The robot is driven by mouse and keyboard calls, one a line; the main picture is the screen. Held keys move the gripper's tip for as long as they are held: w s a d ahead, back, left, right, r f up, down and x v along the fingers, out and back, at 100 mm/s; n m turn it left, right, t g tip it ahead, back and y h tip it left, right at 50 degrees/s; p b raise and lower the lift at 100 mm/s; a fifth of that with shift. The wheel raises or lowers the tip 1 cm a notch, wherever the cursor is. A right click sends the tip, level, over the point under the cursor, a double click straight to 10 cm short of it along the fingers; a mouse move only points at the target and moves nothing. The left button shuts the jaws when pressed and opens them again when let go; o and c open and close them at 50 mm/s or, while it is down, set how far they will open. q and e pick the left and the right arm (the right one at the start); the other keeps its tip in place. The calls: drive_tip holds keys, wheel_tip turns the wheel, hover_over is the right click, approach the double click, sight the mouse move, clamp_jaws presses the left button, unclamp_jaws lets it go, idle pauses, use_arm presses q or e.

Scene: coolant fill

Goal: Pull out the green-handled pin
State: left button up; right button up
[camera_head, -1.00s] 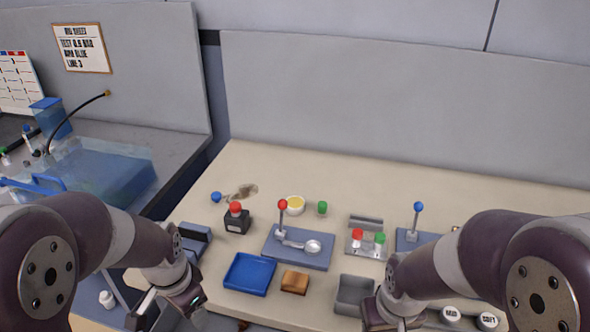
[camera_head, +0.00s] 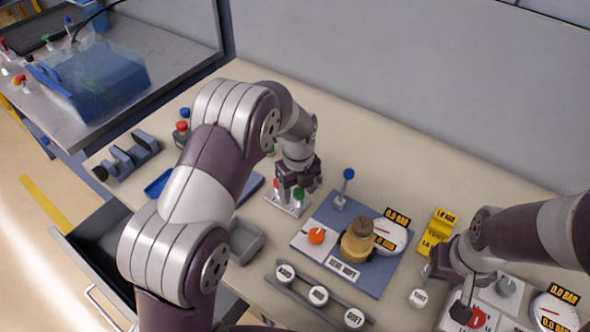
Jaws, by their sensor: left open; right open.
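The green-handled pin (camera_head: 299,194) stands in a small metal block (camera_head: 286,206) on the bench. My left gripper (camera_head: 291,190) reaches down over this block with its jaws open and its fingers close around or beside the green handle. I cannot tell whether they touch it. My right gripper (camera_head: 444,292) is open at the lower right, over the bench near a panel with a red knob (camera_head: 477,317).
A blue-grey panel (camera_head: 376,285) with an orange knob, a brass part and a gauge lies right of the block. A blue-topped lever (camera_head: 347,177) stands close behind. A grey bin (camera_head: 246,240) is in front left. A yellow sign block (camera_head: 437,232) stands further right.

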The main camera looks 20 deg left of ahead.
use_arm(q)
drive_tip(key=shift+f, duration=0.5)
drive_tip(key=shift+d+f, duration=0.25)
drive_tip(key=shift+f, duration=0.1)
drive_tip(key=shift+a, duration=0.15)
drive_tip(key=c, duration=1.1)
drive_tip(key=shift+o, duration=0.8)
drive_tip(key=shift+r+p, duration=0.35)
drive_tip(key=shift+p, duration=0.05)
